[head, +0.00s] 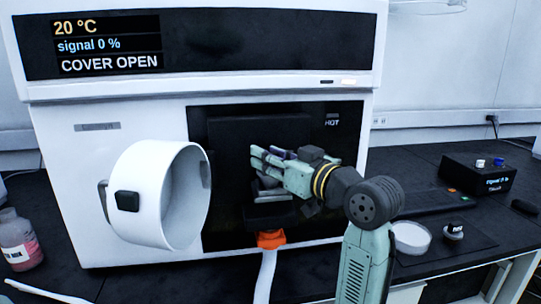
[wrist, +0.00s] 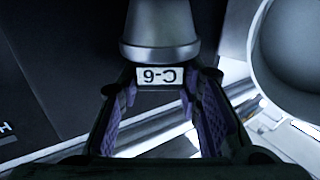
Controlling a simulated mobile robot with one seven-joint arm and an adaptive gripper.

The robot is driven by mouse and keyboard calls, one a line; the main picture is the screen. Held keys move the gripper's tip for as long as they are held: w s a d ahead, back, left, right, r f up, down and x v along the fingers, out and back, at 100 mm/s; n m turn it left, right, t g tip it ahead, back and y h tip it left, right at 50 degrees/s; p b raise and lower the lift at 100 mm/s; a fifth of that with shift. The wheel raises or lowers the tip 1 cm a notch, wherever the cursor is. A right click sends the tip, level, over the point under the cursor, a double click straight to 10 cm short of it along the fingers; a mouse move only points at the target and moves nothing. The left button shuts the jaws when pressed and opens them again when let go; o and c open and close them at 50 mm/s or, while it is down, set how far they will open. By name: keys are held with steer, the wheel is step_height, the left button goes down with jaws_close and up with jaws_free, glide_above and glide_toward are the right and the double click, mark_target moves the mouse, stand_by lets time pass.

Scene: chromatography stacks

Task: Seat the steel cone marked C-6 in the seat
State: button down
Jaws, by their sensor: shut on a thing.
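The steel cone marked C-6 (wrist: 160,32) is at the top middle of the wrist view, with its white label (wrist: 160,77) upside down in the picture. My gripper (wrist: 160,84) is shut on it, its purple pads on either side below the cone's flange. In the head view my gripper (head: 268,160) is inside the dark open front of the white instrument (head: 110,105). The cone cannot be made out there. A pale metal part (head: 268,196) shows just below the fingers. The seat cannot be clearly told, so I cannot tell whether the cone touches it.
The round white cover (head: 150,200) stands swung open left of the opening. An orange fitting (head: 271,239) with a white hose is below. A white dish (head: 410,238), a small labelled piece (head: 453,232) and a black box (head: 480,178) are at right. A bottle (head: 18,240) stands at left.

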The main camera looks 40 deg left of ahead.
steer(key=shift+f+b, duration=0.3)
steer(key=shift+f, duration=0.05)
stand_by(0.4)
steer(key=c, duration=1.1)
jaws_free()
steer(key=shift+d, duration=0.1)
steer(key=d, duration=0.4)
steer(key=s+d, duration=0.1)
steer(key=d, duration=0.2)
steer(key=s+d, duration=0.1)
steer(key=d, duration=0.3)
steer(key=shift+s+d, duration=0.1)
steer(key=shift+d, duration=0.2)
